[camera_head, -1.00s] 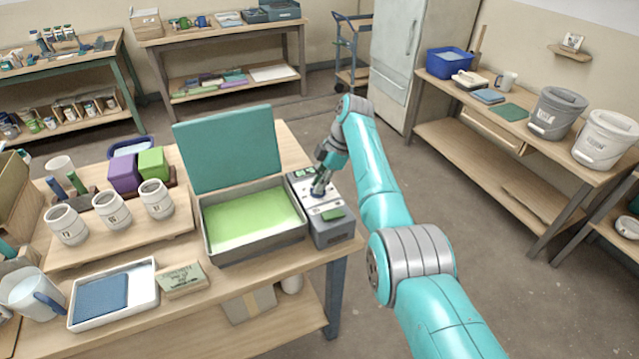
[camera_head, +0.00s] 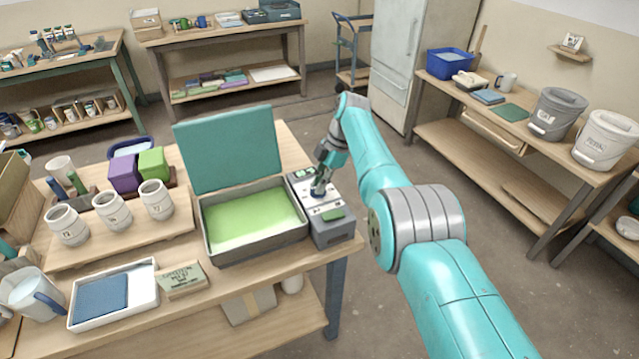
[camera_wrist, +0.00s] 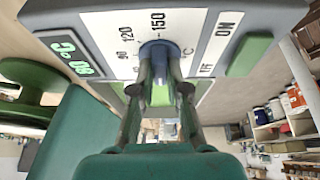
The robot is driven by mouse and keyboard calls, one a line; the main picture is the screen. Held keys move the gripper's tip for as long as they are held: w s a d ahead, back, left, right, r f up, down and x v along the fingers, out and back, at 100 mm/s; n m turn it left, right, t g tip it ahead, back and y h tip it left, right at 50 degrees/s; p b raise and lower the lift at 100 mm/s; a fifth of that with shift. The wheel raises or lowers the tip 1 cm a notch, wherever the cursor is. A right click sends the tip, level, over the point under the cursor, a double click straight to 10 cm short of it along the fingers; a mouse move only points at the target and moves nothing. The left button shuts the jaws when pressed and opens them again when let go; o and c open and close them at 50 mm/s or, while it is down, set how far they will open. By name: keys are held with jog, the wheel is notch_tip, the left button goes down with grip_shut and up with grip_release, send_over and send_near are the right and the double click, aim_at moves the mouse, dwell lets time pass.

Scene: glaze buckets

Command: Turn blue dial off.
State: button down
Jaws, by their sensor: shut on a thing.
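The control box (camera_head: 333,234) stands on the table at the right of the open green-lidded tray. Its blue dial (camera_wrist: 158,47) shows in the wrist view between my fingertips, beside a printed scale with 90, 120 and 150. My gripper (camera_head: 319,188) reaches down onto the box, and in the wrist view its fingers (camera_wrist: 160,72) are shut on the blue dial. The fingers hide part of the dial, and I cannot tell its exact setting. A green lit display (camera_wrist: 72,52) is at the left, and a green switch (camera_wrist: 250,53) sits by ON lettering at the right.
The tray (camera_head: 255,246) with green contents and a raised lid (camera_head: 228,148) stands close at the left of the box. White cups (camera_head: 112,210) stand on a board farther left. Open floor lies right of the table.

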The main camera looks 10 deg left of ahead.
dwell(0.3)
jog(key=c, duration=1.2)
grip_release()
jog(key=shift+o, duration=0.2)
jog(key=shift+r, duration=0.1)
notch_tip(320, 180, up, 10)
